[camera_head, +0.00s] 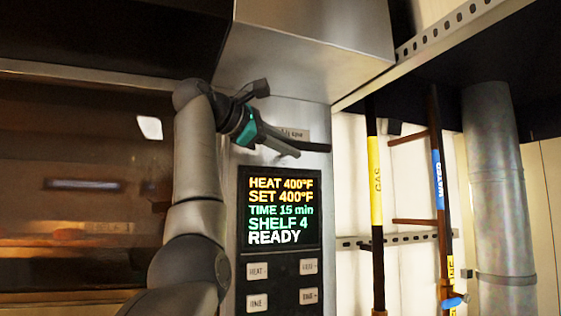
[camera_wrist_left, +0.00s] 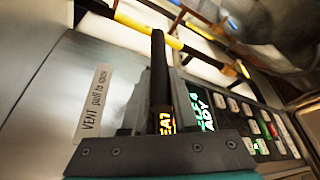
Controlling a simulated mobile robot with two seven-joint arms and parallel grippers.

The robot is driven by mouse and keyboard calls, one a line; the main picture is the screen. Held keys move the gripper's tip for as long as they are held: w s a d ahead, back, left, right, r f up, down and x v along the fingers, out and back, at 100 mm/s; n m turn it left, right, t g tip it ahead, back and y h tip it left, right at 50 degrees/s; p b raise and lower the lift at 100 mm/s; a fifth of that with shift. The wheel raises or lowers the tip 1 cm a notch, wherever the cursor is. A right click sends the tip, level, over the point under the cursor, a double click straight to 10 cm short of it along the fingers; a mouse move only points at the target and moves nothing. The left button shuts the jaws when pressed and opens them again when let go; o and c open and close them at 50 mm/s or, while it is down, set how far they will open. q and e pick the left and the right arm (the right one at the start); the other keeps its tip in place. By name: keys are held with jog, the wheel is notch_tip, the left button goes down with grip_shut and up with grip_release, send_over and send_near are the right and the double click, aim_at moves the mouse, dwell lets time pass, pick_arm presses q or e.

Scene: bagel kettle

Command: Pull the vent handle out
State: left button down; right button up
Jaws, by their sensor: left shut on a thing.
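The vent handle (camera_head: 316,146) is a dark bar sticking out from the steel oven panel, above the display. In the left wrist view the vent handle (camera_wrist_left: 158,70) stands between the fingers, beside a label reading "VENT pull to open". My left gripper (camera_head: 284,147) is shut on the handle, and its fingers hide part of it. The left gripper also shows in the wrist view (camera_wrist_left: 158,115), with the bar running between its two fingers. My right gripper is not in view.
The lit display (camera_head: 279,209) reads READY, with several buttons below it. A glass oven door (camera_head: 80,190) is on the left. A steel hood (camera_head: 305,45) juts out above. Gas (camera_head: 375,180) and water (camera_head: 438,180) pipes and a grey duct (camera_head: 500,180) stand at the right.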

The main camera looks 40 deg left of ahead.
pick_arm(q)
jog(key=shift+s+d+f+b, duration=0.1)
jog(key=shift+s+d+b, duration=0.15)
jog(key=shift+d, duration=0.2)
jog(key=shift+s+d+f+b, duration=0.1)
jog(key=shift+d+b, duration=0.1)
jog(key=shift+d, duration=0.25)
jog(key=c, duration=1.1)
grip_release()
jog(key=o, duration=0.4)
jog(key=shift+s+d+r, duration=0.15)
jog(key=shift+r, duration=0.05)
jog(key=shift+a+b+v, duration=0.2)
jog(key=shift+b+v, duration=2)
jog(key=shift+v, duration=5.3)
